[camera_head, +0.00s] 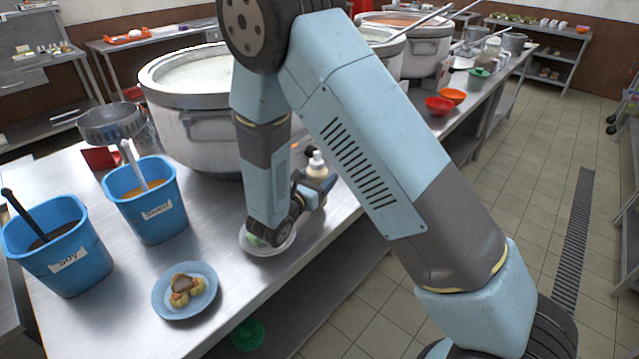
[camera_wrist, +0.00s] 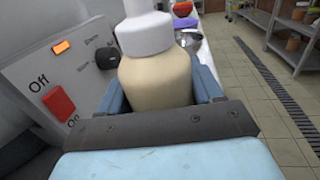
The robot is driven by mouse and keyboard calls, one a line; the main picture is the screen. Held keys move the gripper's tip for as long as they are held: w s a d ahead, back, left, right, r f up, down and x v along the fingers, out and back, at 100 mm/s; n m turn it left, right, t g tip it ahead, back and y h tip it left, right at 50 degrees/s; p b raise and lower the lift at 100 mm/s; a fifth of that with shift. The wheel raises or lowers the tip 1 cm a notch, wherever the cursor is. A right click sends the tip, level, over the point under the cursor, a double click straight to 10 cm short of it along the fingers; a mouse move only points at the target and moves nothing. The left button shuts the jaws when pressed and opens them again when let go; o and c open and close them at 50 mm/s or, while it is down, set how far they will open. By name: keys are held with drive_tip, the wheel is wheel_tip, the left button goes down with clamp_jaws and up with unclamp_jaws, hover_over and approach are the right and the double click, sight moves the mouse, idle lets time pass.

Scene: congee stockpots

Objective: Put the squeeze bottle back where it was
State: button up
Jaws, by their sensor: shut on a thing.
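The squeeze bottle (camera_head: 317,166) has a cream body and a white cap. In the head view it stands out just beyond my gripper (camera_head: 316,187), partly hidden by it. In the wrist view the bottle (camera_wrist: 157,80) is upright and large, between the two blue fingers of my gripper (camera_wrist: 160,95), which are shut on it. Its base is hidden behind the gripper body, so I cannot tell whether it touches the counter.
A control panel (camera_wrist: 66,80) with a red switch is close left of the bottle. A large stockpot (camera_head: 195,135) stands behind my arm. Blue tubs (camera_head: 150,215), a plate of food (camera_head: 170,305) and a pale bowl (camera_head: 270,247) sit on the steel counter (camera_head: 225,275).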

drive_tip(key=shift+f, duration=0.95)
drive_tip(key=shift+f, duration=0.1)
drive_tip(key=o, duration=0.8)
drive_tip(key=shift+c, duration=0.2)
drive_tip(key=v, duration=1.2)
